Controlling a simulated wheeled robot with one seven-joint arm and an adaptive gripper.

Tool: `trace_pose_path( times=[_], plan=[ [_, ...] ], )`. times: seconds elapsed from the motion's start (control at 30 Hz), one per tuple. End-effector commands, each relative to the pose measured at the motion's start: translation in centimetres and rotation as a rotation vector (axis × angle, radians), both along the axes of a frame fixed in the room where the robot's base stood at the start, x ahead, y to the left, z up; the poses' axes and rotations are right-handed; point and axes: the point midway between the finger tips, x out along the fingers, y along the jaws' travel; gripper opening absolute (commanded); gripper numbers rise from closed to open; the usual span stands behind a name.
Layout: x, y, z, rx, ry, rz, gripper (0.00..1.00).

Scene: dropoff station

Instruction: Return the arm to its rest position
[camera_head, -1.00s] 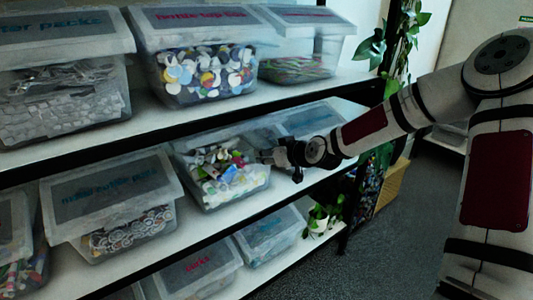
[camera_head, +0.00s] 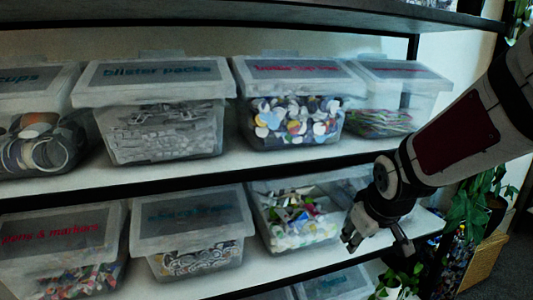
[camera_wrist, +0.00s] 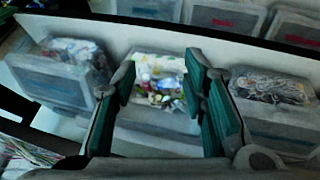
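My gripper (camera_head: 376,240) is at the right in the head view, in front of the lower shelf and close to the open bin (camera_head: 296,222) of small mixed items. Its fingers are spread and nothing shows between them. In the wrist view my gripper (camera_wrist: 165,95) has its two green-padded fingers well apart. The open bin (camera_wrist: 155,118) lies beyond the fingers, with white, yellow and coloured pieces in it. My arm comes in from the right edge of the head view.
The upper shelf (camera_head: 300,160) holds lidded clear bins, among them the blister packs bin (camera_head: 160,125) and the bottle tops bin (camera_head: 295,115). The lower shelf (camera_head: 200,285) holds more lidded bins. A green plant (camera_head: 470,215) stands at the right, with dark floor beyond.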

Motion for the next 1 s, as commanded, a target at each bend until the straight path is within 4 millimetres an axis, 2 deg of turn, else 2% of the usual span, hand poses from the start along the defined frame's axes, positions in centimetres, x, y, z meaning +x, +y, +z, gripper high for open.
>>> trace_pose_path(
  times=[0.03,0.1,0.3,0.5,0.6,0.7,0.8,1.0],
  plan=[
    [-1.7,0.1,1.3,-0.015,0.002,-0.023,0.4],
    [-4.0,0.1,2.7,-0.022,0.015,-0.064,0.4],
    [-11.1,0.2,5.9,0.008,0.039,-0.177,0.4],
    [-18.1,0.6,7.6,0.1,0.062,-0.265,0.4],
    [-20.7,0.9,7.7,0.147,0.076,-0.29,0.4],
    [-22.4,1.1,7.8,0.183,0.088,-0.304,0.4],
    [-23.3,1.1,7.7,0.202,0.098,-0.311,0.4],
    [-23.5,1.1,7.7,0.207,0.102,-0.314,0.4]
  ],
)
